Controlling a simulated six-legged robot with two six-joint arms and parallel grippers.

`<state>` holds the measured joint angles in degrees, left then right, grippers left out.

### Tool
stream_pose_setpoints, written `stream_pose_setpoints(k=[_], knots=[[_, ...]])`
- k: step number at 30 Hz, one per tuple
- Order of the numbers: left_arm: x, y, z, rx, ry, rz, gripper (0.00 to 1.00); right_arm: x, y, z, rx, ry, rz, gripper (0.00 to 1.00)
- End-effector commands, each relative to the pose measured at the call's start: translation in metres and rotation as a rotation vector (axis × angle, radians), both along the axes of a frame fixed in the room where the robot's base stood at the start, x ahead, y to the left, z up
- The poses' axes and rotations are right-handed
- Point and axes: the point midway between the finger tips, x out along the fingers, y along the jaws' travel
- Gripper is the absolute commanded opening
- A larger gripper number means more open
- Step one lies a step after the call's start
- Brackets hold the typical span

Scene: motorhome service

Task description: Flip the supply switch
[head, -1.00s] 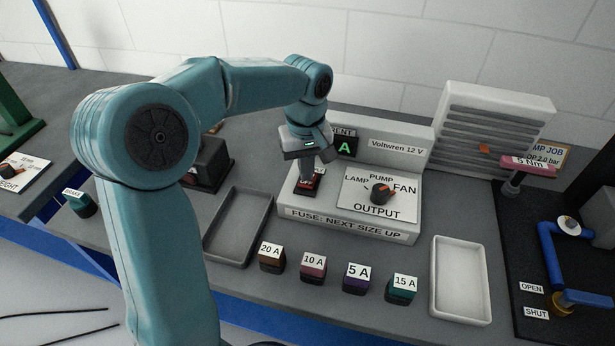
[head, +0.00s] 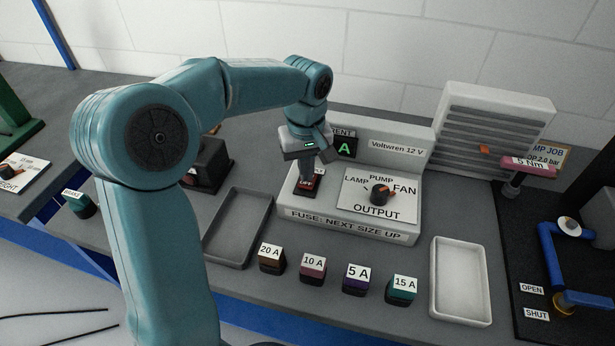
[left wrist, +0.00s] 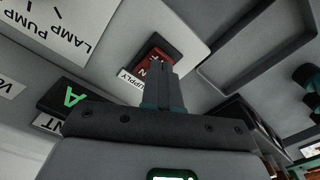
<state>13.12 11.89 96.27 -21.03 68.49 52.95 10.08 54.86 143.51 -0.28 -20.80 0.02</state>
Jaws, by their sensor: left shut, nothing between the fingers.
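The supply switch (head: 306,187) is a red and black rocker on the left of the white Voltwren 12 V unit (head: 290,212). My left gripper (head: 307,174) points down over the switch with its fingers closed and empty. In the left wrist view the switch (left wrist: 151,60) shows red beside a label reading SUPPLY, and the closed fingertips (left wrist: 158,68) overlap it. I cannot tell whether they touch it. The fingers hide part of the switch. My right gripper is not in view.
An output knob (head: 380,193) and a green-lit display (head: 345,147) are on the same unit. Several fuses, such as the 5 A one (head: 356,280), stand in front. An empty dark tray (head: 208,250) lies to the left and a pale tray (head: 460,318) to the right.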

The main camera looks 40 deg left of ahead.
Motion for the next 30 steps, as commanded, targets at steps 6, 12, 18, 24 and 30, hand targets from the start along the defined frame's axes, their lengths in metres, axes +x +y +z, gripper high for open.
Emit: stream_pose_setpoints(k=[6, 12, 18, 24, 30], knots=[[0.0, 0.0, 0.0, 0.0, 0.0, 0.0, 0.0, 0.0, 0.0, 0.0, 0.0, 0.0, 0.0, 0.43], [0.0, 0.0, 0.0, 0.0, 0.0, 0.0, 0.0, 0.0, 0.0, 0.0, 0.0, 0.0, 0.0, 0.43], [0.0, 0.0, -0.0013, 0.0, 0.0, 0.0, 0.0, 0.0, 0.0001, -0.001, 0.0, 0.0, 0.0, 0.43], [0.0, 0.0, -0.0045, 0.0, 0.0, 0.0, 0.0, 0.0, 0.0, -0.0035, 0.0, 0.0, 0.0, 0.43], [-0.0001, 0.0001, -0.0076, 0.0, 0.0, 0.0, 0.0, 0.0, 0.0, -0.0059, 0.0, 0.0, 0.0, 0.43]])
